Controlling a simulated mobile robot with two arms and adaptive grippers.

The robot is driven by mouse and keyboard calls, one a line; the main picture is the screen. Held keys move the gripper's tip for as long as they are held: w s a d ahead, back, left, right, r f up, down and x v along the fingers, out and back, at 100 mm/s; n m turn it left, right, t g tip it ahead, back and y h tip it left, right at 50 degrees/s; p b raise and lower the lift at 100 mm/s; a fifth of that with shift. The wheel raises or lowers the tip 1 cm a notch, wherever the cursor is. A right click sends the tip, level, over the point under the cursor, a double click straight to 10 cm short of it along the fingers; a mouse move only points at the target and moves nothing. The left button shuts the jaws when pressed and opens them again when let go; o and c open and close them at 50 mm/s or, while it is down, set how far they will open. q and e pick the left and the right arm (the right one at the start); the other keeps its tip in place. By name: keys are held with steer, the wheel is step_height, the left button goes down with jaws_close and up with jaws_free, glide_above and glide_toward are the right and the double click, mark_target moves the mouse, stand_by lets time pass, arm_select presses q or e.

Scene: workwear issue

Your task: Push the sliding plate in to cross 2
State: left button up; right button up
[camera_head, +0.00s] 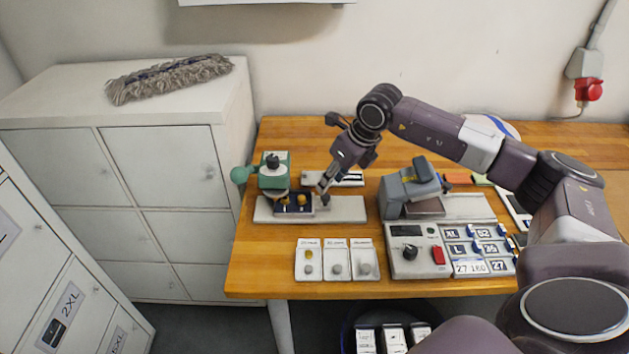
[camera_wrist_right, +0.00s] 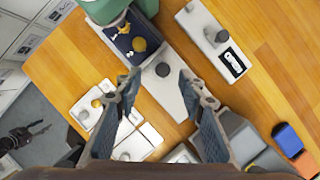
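A green press (camera_head: 274,176) with a round green handle stands at the left of the table on a long light-grey base (camera_head: 345,209). A dark round knob (camera_wrist_right: 163,69) stands on the base beside the plate. My right gripper (camera_head: 322,192) is just right of the plate, pointing down. Its fingers are apart and empty, with the knob between and beyond them. I cannot make out any cross marks. My left gripper is not in view.
Three white trays (camera_head: 336,272) with small round parts lie in front of the press. A grey machine (camera_head: 408,190) and a control box (camera_head: 418,250) with a red switch stand to the right. A light holder (camera_head: 350,179) lies behind.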

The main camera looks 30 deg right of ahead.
mark_target(326, 196)
step_height(326, 196, down, 4)
steer(key=shift+d+r+p, duration=0.1)
steer(key=shift+r+p, duration=0.05)
steer(key=shift+p, duration=0.9)
steer(key=x, duration=0.2)
steer(key=shift+w, duration=0.4)
steer(key=shift+f, duration=0.45)
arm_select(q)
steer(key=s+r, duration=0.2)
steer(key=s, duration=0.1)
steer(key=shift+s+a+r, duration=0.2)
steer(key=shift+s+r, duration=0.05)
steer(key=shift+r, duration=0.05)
arm_select(e)
jaws_close()
